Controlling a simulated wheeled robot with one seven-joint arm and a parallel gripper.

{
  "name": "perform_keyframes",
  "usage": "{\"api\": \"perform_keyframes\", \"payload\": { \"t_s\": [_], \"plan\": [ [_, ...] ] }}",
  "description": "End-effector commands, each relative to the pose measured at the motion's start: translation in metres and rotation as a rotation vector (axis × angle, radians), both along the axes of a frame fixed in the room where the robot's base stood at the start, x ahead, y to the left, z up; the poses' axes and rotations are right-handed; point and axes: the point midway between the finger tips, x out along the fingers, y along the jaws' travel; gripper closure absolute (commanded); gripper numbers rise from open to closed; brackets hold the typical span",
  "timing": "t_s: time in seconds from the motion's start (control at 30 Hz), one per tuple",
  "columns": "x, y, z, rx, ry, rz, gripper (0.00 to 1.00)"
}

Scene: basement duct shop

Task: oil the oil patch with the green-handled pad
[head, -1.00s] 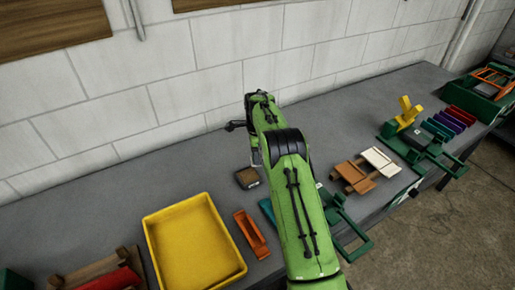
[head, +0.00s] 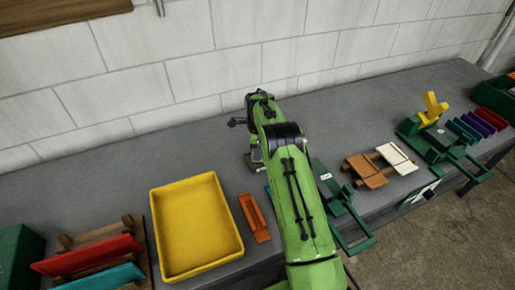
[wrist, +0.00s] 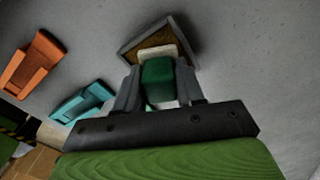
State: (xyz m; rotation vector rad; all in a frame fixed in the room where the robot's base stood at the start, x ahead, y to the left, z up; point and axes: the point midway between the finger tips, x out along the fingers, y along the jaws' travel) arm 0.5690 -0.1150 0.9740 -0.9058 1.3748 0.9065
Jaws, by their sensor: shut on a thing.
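My gripper (wrist: 160,92) is shut on the green handle (wrist: 158,82) of the pad in the wrist view. The pad (wrist: 153,51) shows as a pale edge just beyond the handle. It overlaps a grey-framed brown square (wrist: 150,37), which looks like the oil patch, on the bench top. I cannot tell whether the pad touches it. In the head view my arm hides the pad and most of the patch; a small dark edge of the patch (head: 250,163) shows left of the arm.
An orange holder (head: 254,217) and a yellow tray (head: 196,228) stand left of my arm. A teal holder (wrist: 82,102) lies near the patch. A green stand (head: 345,208) and brown and white pieces (head: 368,170) are to the right. The bench behind is clear up to the wall.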

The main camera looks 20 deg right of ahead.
Motion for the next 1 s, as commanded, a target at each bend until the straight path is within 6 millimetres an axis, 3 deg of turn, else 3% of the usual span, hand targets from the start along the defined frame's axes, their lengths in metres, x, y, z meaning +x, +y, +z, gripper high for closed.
{"api": "perform_keyframes", "payload": {
  "t_s": [1.0],
  "plan": [
    [0.0001, 0.0001, -0.0033, 0.0, 0.0, 0.001, 0.86]
  ]
}}
